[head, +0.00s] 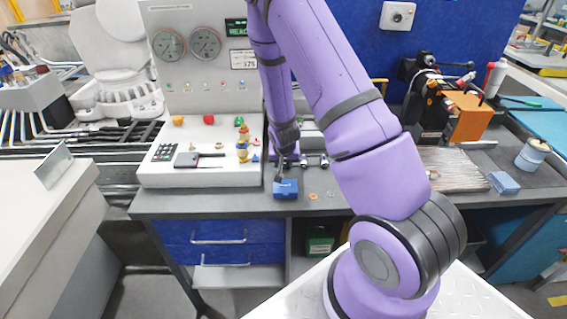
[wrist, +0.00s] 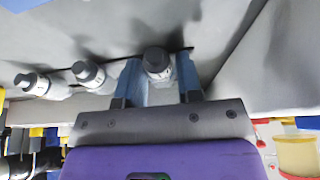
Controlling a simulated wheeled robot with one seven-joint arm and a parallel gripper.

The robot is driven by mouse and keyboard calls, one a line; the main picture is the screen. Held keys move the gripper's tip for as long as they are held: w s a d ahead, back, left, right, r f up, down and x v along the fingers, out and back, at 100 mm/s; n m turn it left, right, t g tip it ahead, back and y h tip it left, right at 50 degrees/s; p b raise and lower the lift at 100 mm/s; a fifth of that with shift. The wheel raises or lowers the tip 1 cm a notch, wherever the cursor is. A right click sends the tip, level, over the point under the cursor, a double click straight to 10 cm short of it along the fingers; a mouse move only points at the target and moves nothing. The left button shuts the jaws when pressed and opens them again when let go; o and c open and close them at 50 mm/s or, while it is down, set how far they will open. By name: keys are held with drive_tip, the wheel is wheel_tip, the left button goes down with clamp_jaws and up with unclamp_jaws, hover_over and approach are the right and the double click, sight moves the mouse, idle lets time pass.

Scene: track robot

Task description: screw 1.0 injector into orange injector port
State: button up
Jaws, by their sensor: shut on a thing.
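My gripper (wrist: 157,90) is shut on a white injector with a dark cap (wrist: 156,62), held between its two blue-grey fingers in the wrist view. The injector's label is too small to read. Two similar injectors (wrist: 88,73) (wrist: 33,83) stand in a row to the left, apart from the fingers. In the head view my gripper is low over the bench behind a small blue box, with its fingertips mostly hidden. Small injectors (head: 318,160) show just right of it. I cannot pick out an orange injector port for certain in either view.
The small blue box (head: 286,189) sits at the bench's front edge. A gauge panel (head: 222,72) with a console of coloured fittings (head: 208,119) stands left of my gripper.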

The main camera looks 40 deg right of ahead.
drive_tip(key=shift+r, duration=0.1)
drive_tip(key=shift+r, duration=3.4)
